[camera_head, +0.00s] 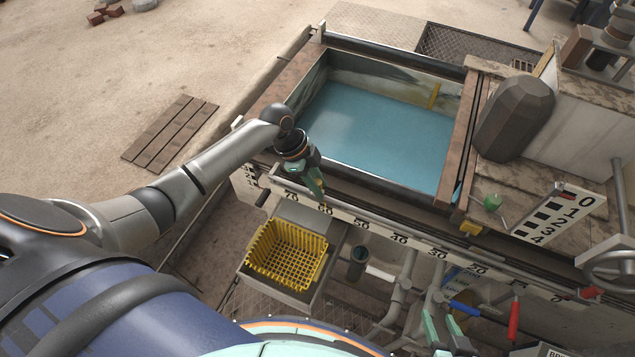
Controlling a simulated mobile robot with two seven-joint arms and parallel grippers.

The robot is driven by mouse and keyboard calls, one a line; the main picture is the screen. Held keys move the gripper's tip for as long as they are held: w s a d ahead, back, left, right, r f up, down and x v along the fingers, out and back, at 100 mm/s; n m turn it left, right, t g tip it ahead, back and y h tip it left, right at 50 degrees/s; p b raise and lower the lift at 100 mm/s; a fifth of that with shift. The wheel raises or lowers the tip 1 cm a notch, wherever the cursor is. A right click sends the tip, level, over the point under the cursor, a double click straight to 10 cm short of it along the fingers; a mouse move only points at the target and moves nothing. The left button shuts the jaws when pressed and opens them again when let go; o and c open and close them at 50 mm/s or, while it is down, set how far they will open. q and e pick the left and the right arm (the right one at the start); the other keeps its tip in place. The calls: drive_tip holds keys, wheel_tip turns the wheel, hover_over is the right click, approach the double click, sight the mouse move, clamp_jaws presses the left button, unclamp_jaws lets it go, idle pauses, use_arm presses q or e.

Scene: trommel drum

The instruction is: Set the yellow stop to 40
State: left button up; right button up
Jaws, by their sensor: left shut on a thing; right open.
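The white scale strip (380,231) runs along the tank's front edge, with numbers falling from 70 at the left towards the right; 40 is near its middle. My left gripper (318,195) points down at the strip near the 60 mark. It is shut on a small yellow piece (319,186), which seems to be the yellow stop; the fingers hide most of it. My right gripper (443,326) is open and empty at the bottom of the view, below the strip, in front of the pipes.
A yellow basket (288,255) stands below the strip. Pipes (400,285), a red-handled lever (514,318) and a handwheel (612,268) are at the lower right.

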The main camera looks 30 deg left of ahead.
use_arm(q)
clamp_jaws()
idle(0.7)
drive_tip(key=d+p, duration=0.1)
drive_tip(key=d, duration=0.6)
drive_tip(key=shift+w+r+p, duration=0.15)
drive_tip(key=shift+r+p, duration=0.05)
drive_tip(key=shift+p, duration=0.2)
drive_tip(key=d, duration=1.2)
drive_tip(key=shift+w+d+f, duration=0.15)
drive_tip(key=shift+w+d, duration=0.05)
drive_tip(key=shift+w, duration=0.2)
drive_tip(key=shift+d, duration=0.4)
use_arm(e)
drive_tip(key=shift+s+d+r, duration=0.25)
drive_tip(key=shift+d+r, duration=0.25)
drive_tip(key=shift+d, duration=0.05)
use_arm(q)
drive_tip(key=o, duration=0.8)
unclamp_jaws()
drive_tip(key=shift+a, duration=0.1)
